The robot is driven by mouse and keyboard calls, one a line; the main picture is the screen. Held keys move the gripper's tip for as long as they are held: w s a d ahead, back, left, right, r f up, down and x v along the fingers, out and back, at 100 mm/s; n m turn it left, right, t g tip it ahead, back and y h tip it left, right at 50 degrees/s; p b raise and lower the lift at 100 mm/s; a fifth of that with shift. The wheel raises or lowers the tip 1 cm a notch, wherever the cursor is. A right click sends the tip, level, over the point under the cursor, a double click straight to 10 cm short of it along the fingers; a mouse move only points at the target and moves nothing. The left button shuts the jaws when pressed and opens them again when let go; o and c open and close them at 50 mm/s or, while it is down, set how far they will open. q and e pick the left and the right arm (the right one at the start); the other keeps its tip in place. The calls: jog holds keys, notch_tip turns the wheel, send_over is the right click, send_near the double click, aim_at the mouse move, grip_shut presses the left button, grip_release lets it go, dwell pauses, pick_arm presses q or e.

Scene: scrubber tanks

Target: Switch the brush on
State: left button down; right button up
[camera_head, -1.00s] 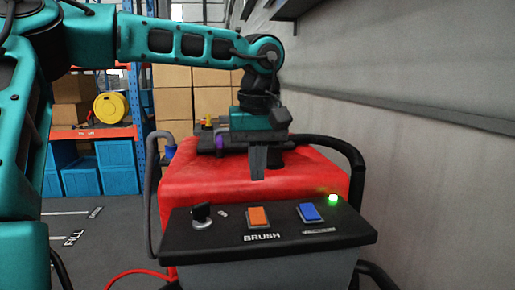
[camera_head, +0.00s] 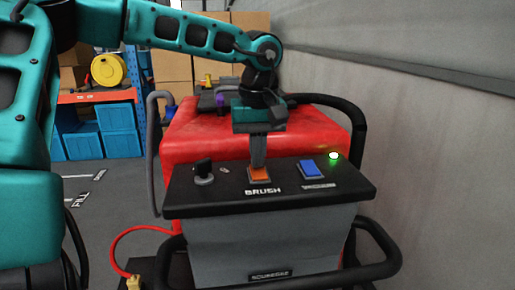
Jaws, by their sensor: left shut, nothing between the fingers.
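The orange brush switch (camera_head: 260,176) sits on the black control panel (camera_head: 225,199) of the red scrubber (camera_head: 190,142), above the word BRUSH. My left gripper (camera_head: 259,166) points down, shut and empty, with its fingertips at the far edge of the orange switch and overlapping it in the picture. I cannot tell for sure whether they touch it or how far it is pressed. My right gripper is not in view.
A black key knob (camera_head: 203,171) stands left on the panel. A blue switch (camera_head: 310,169) and a lit green lamp (camera_head: 334,156) are to the right. A black handle bar rises at right, near a grey wall (camera_head: 440,130). Blue crates (camera_head: 118,130) stand on a shelf behind.

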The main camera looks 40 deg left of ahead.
aim_at(259, 172)
pick_arm(q)
jog(key=shift+a+h+p, duration=0.1)
jog(key=shift+h+p, duration=0.2)
jog(key=shift+p, duration=0.2)
jog(key=shift+f+b, duration=0.4)
jog(key=shift+b, duration=0.05)
jog(key=shift+s, duration=0.1)
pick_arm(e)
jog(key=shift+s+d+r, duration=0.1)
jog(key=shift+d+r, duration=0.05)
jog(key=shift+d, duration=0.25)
pick_arm(q)
jog(key=shift+s+d+g, duration=0.25)
jog(key=shift+d+g, duration=0.05)
jog(key=shift+d, duration=0.05)
jog(key=shift+s+d+r, duration=0.1)
jog(key=shift+s+d, duration=0.15)
jog(key=shift+d, duration=0.1)
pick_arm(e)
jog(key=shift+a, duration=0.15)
pick_arm(q)
notch_tip(259, 172, up, 13)
jog(key=p, duration=0.1)
jog(key=shift+d+r, duration=0.15)
jog(key=shift+r, duration=0.05)
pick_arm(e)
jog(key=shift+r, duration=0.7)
